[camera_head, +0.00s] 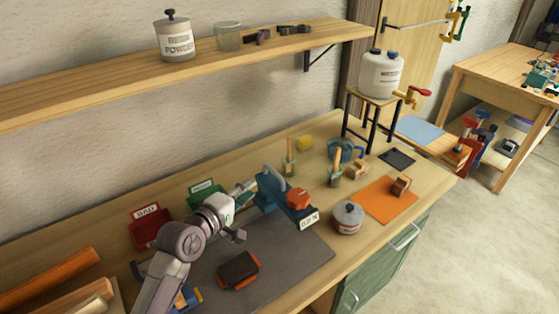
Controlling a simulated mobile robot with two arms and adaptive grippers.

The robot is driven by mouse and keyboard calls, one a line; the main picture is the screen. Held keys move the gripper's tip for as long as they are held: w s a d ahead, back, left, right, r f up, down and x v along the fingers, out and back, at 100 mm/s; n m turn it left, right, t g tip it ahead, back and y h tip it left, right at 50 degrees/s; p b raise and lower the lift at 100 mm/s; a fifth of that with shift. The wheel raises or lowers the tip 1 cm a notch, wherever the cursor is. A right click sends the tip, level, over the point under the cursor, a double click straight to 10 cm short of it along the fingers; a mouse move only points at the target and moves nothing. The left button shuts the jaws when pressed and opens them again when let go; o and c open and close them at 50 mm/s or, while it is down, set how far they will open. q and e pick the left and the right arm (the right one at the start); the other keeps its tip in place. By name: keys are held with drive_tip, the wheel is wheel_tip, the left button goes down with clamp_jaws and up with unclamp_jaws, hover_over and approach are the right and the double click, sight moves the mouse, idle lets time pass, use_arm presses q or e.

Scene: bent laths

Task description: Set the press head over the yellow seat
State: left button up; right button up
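A blue bench device (268,190) with a red knob (298,198) and a small white label stands at the back of the dark grey mat; I cannot tell which part of it is the press head. My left gripper (246,210) is just left of this device, its fingers spread apart with nothing visible between them. A blue and yellow piece (187,297) lies at the mat's lower left, partly hidden by my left arm; I cannot tell whether it is the yellow seat. My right gripper is out of view.
A dark brown and orange block (238,270) lies on the grey mat (290,262). Red (150,230) and green (203,195) bins stand behind my arm. A lidded tin (348,217) and an orange sheet (384,202) are to the right. A shelf (110,82) overhangs the bench.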

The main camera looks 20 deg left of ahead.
sight(273, 170)
use_arm(q)
drive_tip(key=x, duration=0.2)
drive_tip(key=p+x, duration=0.1)
drive_tip(key=x, duration=0.4)
drive_tip(key=shift+w+d+r+p, duration=0.3)
drive_tip(key=shift+d+p, duration=0.1)
drive_tip(key=shift+d, duration=0.1)
drive_tip(key=x, duration=0.3)
drive_tip(key=shift+w, duration=0.2)
drive_tip(key=shift+d+f, duration=0.1)
drive_tip(key=shift+c, duration=0.4)
clamp_jaws()
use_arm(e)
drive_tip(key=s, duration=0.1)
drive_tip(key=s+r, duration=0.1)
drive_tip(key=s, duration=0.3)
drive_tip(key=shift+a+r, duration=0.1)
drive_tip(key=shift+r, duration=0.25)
